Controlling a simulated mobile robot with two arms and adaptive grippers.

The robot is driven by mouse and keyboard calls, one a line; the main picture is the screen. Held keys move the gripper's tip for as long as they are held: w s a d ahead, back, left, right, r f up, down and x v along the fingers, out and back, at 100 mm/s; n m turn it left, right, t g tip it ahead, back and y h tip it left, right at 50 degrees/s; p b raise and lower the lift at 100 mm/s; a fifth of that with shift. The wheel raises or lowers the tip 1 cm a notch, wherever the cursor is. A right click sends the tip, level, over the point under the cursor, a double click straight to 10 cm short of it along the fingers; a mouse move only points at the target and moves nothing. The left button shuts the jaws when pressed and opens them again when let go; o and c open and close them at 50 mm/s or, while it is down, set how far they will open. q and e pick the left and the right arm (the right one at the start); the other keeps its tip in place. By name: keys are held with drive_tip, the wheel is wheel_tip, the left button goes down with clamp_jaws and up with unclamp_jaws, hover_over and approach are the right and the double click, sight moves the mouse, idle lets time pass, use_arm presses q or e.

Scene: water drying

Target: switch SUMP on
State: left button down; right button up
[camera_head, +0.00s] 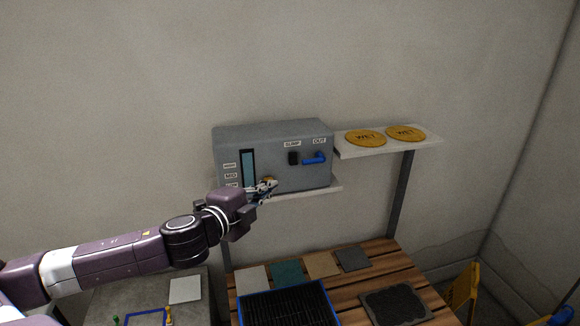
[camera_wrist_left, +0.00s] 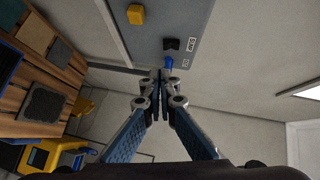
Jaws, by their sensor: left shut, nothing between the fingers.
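The grey control box (camera_head: 232,138) stands on a wall shelf, its front marked SUMP and OUT. Below the SUMP label is a small black switch (camera_head: 293,158), also in the left wrist view (camera_wrist_left: 171,44); I cannot tell its setting. To its right is a blue lever (camera_head: 315,159), seen in the left wrist view (camera_wrist_left: 168,62) close to the fingertips. My left gripper (camera_head: 272,187) is shut and empty in front of the box's lower left part. In the left wrist view its fingertips (camera_wrist_left: 158,76) point towards the box. My right gripper is not in view.
A yellow knob (camera_wrist_left: 136,14) sits on the box face, mostly hidden behind my gripper in the head view. Two yellow WET discs (camera_head: 366,138) (camera_head: 406,133) lie on a shelf at right. Below, a slatted wooden table (camera_head: 340,291) holds tiles and a black, blue-edged tray (camera_head: 328,293).

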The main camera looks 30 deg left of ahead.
use_arm(q)
drive_tip(key=shift+d+r+m, duration=0.3)
drive_tip(key=shift+d+r, duration=0.35)
drive_tip(key=shift+r, duration=0.05)
drive_tip(key=b, duration=0.2)
approach(297, 163)
drive_tip(key=shift+s+d, duration=0.75)
drive_tip(key=shift+d, duration=0.6)
drive_tip(key=w+p, duration=0.2)
drive_tip(key=w, duration=0.1)
drive_tip(key=w+p, duration=0.1)
drive_tip(key=w, duration=0.1)
drive_tip(key=shift+a+r, duration=0.15)
drive_tip(key=shift+a, duration=0.2)
drive_tip(key=shift+w+a+f+p, duration=0.25)
drive_tip(key=shift+w+a+f, duration=0.05)
drive_tip(key=shift+w+a, duration=0.3)
drive_tip(key=shift+w+a+f+p, duration=0.3)
drive_tip(key=shift+w+a, duration=0.15)
drive_tip(key=shift+a, duration=0.3)
